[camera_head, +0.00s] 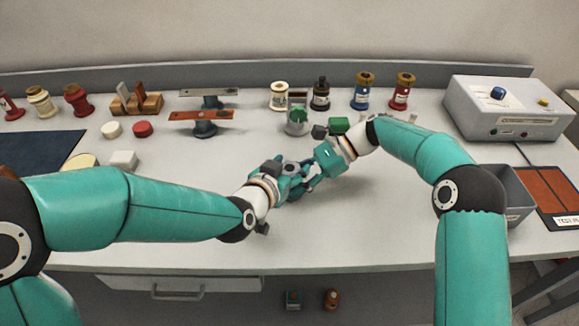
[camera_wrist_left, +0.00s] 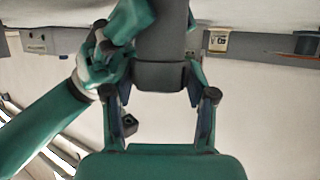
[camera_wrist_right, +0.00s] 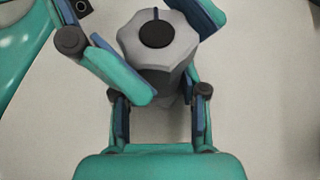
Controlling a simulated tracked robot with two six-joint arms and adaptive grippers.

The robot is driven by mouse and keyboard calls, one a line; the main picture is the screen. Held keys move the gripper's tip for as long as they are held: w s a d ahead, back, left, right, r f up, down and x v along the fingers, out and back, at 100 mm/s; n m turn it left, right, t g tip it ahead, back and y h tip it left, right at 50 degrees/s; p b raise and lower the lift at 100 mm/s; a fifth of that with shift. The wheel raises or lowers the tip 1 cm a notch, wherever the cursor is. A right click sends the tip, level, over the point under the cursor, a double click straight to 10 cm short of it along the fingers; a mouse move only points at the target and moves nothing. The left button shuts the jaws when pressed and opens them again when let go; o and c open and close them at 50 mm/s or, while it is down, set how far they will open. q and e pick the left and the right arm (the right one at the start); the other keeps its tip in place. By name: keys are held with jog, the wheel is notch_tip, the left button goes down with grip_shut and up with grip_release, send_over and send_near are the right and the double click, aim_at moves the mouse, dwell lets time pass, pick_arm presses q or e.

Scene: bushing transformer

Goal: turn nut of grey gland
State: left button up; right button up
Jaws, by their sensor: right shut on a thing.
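The grey gland (camera_head: 291,169) is between my two grippers above the middle of the bench. In the right wrist view its faceted grey end (camera_wrist_right: 150,62) with a round black centre shows. My right gripper (camera_head: 312,170) is shut on the gland, its fingers (camera_wrist_right: 158,100) partly hidden beneath the grey end. My left gripper (camera_head: 284,172) has its fingers on either side of the gland; they also show at the upper left and top of the right wrist view. In the left wrist view a dark grey body (camera_wrist_left: 160,75) lies between the left fingers (camera_wrist_left: 160,84). Whether they clamp it is unclear.
A grey instrument box (camera_head: 500,110) is at right, above a grey bin (camera_head: 515,195). The bench front is mostly clear.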

pick_arm(q)
jog(key=c, duration=0.6)
jog(key=shift+d+n+y, duration=0.1)
jog(key=shift+n+y, duration=0.2)
jog(key=n+t+y, duration=0.1)
jog(key=n+y, duration=0.2)
jog(key=y, duration=0.1)
jog(key=n+y, duration=0.5)
jog(key=shift+w, duration=0.1)
jog(key=shift+y, duration=0.3)
jog(key=o, duration=0.9)
